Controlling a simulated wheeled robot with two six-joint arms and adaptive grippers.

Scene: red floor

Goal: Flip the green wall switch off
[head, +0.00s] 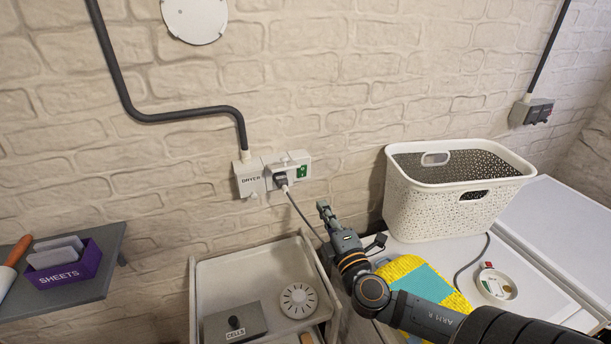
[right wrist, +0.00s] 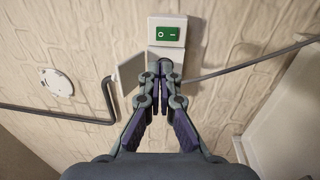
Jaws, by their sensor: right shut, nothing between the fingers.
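The green wall switch (head: 302,171) sits at the right end of a white wall plate, beside a plugged-in dark plug (head: 281,179). In the right wrist view the green switch (right wrist: 167,34) shows an O mark on the left and a line mark on the right. I cannot tell which side is pressed. My right gripper (head: 323,206) is shut and empty, below and to the right of the switch in the head view. Its closed fingertips (right wrist: 160,68) point toward the plate in the right wrist view, with the switch uncovered beyond them. My left gripper is not in view.
A box marked DRYER (head: 250,180) adjoins the plug. A grey cord hangs from the plug toward my right gripper. A grey tray (head: 231,270) stands below, and a white laundry basket (head: 428,208) stands to the right. A shelf (head: 104,262) is at left.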

